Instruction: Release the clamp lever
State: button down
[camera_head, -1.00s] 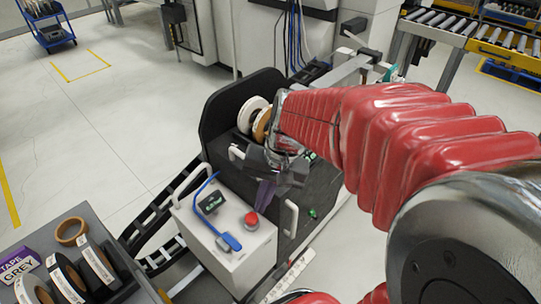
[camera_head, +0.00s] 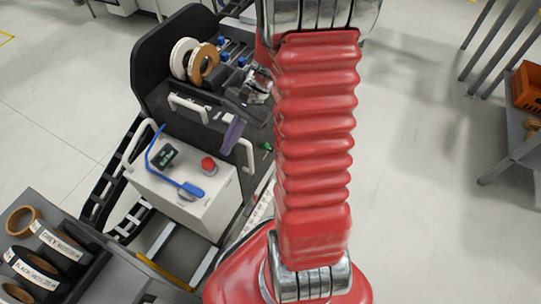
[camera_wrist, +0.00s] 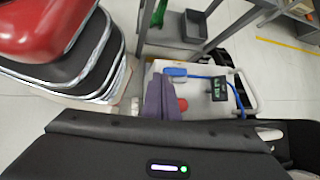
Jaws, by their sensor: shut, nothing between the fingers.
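My gripper (camera_head: 233,136) is over the front of the black machine (camera_head: 150,65), its purple fingers shut and empty. The fingers also show in the wrist view (camera_wrist: 160,98), where they appear in front of the white control box. On the box (camera_head: 190,205) lies a bent blue rod with a flat blue end (camera_head: 190,188); this blue end shows in the wrist view (camera_wrist: 176,72). Several blue knobs (camera_head: 224,57) sit beside the tape rolls. No part is clearly identifiable as the clamp lever. My arm and wrist hide part of the machine.
The box carries a red button (camera_head: 208,165) and a small screen (camera_head: 168,154). White handles (camera_head: 187,104) stand on the machine's front. White and brown rolls (camera_head: 204,64) are at its back. A grey rack of tape rolls (camera_head: 50,245) is at lower left.

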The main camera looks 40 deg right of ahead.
jog(key=s+d+f+m+t+h, duration=0.2)
jog(key=d+f+m+t, duration=0.4)
jog(key=f+m, duration=0.5)
jog(key=s+d+f+m+t+h, duration=0.2)
jog(key=d+f+m+t, duration=0.4)
jog(key=f+m, duration=0.6)
jog(key=s+d+f+m+t+h, duration=0.2)
jog(key=d+f+m+t, duration=0.5)
jog(key=f+m, duration=0.4)
notch_tip(320, 180, down, 4)
jog(key=shift+s+d+f+h, duration=0.2)
jog(key=shift+s+d+h, duration=0.1)
jog(key=shift+d+h, duration=0.15)
jog(key=shift+w, duration=0.1)
send_near(268, 148)
jog(key=w+a+f, duration=0.1)
jog(key=w+a, duration=0.2)
jog(key=w, duration=0.3)
jog(key=shift+w+d+r, duration=0.1)
jog(key=shift+w+d, duration=0.2)
jog(key=shift+d, duration=0.25)
